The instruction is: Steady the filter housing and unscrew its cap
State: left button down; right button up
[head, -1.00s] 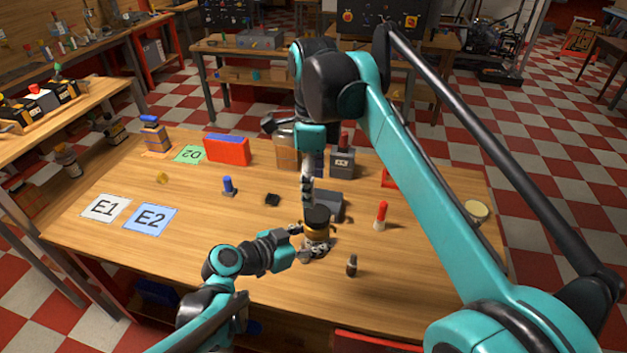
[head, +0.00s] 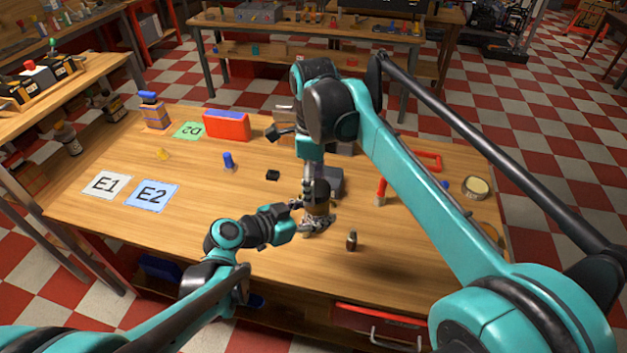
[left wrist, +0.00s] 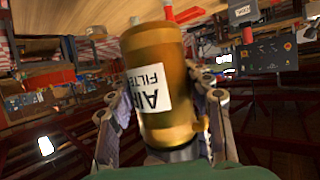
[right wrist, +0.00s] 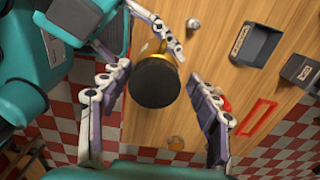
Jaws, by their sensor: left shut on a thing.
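The dark round cap (right wrist: 157,84) tops the housing in the right wrist view. My right gripper (right wrist: 155,80) is above it, pointing down, fingers spread either side of the cap with gaps visible. In the head view my right gripper (head: 313,190) partly hides the cap.
A grey bin (right wrist: 258,44) and a red frame (right wrist: 257,118) lie nearby. A blue peg (head: 229,161), cards E1 (head: 105,186) and E2 (head: 152,194) are to the left. The front-left table area is clear.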

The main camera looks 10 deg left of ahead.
jog(key=shift+w, duration=0.1)
jog(key=c, duration=0.8)
jog(key=shift+o, duration=0.2)
jog(key=n, duration=0.4)
jog(key=shift+n, duration=0.4)
jog(key=n, duration=0.7)
jog(key=shift+s+d, duration=0.15)
jog(key=shift+s, duration=0.25)
jog(key=n, duration=0.5)
jog(key=shift+s+d, duration=0.1)
jog(key=shift+d, duration=0.05)
jog(key=n, duration=0.7)
jog(key=shift+s+d, duration=0.1)
jog(key=shift+d, duration=0.1)
jog(key=n, duration=0.4)
jog(key=shift+d+n, duration=0.15)
jog(key=shift+n, duration=0.15)
jog(key=n, duration=0.4)
jog(key=shift+d+n, duration=0.1)
jog(key=shift+n, duration=0.2)
jog(key=n, duration=0.4)
jog(key=shift+w+r+n, duration=0.1)
jog(key=shift+w+n, duration=0.2)
jog(key=shift+n, duration=0.1)
jog(key=n, duration=0.5)
jog(key=shift+w, duration=0.15)
